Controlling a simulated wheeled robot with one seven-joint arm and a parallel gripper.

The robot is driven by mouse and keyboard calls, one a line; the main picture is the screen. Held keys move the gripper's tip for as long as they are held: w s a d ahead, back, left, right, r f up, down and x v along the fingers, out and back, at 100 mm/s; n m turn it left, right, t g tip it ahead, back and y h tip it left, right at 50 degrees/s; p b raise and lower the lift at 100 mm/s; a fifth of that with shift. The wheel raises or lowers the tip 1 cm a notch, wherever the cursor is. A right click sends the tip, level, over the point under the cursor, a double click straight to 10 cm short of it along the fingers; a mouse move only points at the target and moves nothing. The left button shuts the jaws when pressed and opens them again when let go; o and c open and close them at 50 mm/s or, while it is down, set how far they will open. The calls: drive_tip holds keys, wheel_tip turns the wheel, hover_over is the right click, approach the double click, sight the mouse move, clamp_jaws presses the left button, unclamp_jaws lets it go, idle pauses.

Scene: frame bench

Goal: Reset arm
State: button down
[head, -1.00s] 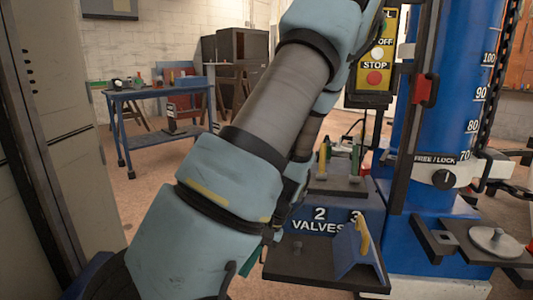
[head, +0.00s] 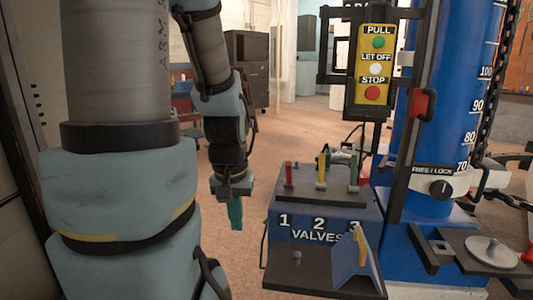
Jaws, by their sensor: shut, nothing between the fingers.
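My gripper (head: 235,212) hangs from my folded arm in the middle of the head view, pointing down. Its teal fingers are together with nothing between them. It is left of the valve box (head: 322,222) and apart from it. My large arm links fill the left of the view and hide part of the room behind.
The valve box carries red, yellow and green levers and the numbers 1, 2, 3. A control panel (head: 376,68) hangs above it. A blue column (head: 440,110) with a scale stands at right. A shelf with a grey disc (head: 494,251) juts out there. Open floor lies behind my gripper.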

wheel_tip(320, 180, up, 20)
drive_tip(key=p, duration=1.8)
drive_tip(key=shift+f, duration=0.25)
